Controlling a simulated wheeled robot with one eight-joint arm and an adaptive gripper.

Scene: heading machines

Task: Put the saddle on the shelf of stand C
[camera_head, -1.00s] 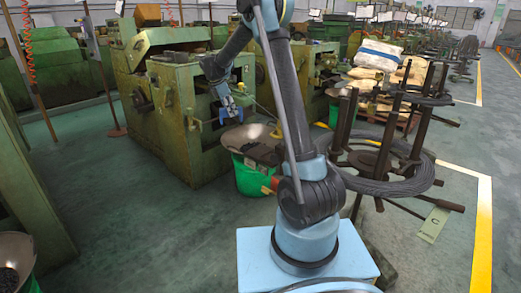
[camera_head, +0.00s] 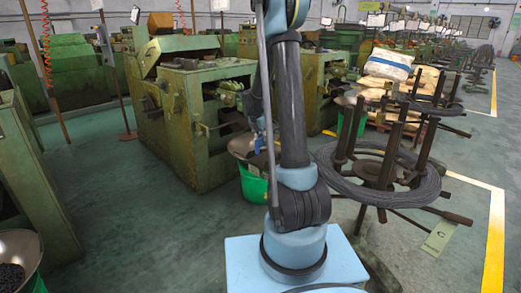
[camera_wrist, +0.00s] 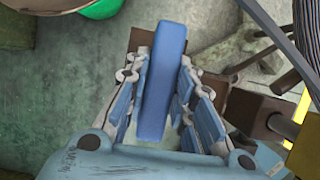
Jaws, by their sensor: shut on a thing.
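The blue block-shaped piece, which I take for the saddle (camera_wrist: 161,80), stands between my gripper's fingers (camera_wrist: 165,95) in the wrist view. My gripper is shut on it, with jointed fingers on both sides. In the head view my gripper is mostly hidden behind my arm; a small bit of blue shows there. Stand C (camera_head: 385,170) is the dark rack with upright posts at the right, with a wire coil (camera_head: 345,185) around it and a tag marked C (camera_head: 439,238). I cannot make out its shelf clearly.
A green bin with a metal pan (camera_head: 252,183) stands left of my arm, near the green machine (camera_head: 190,125). Sacks (camera_head: 390,64) lie behind the stand. In the wrist view, stand parts and wire (camera_wrist: 285,55) are close on the right.

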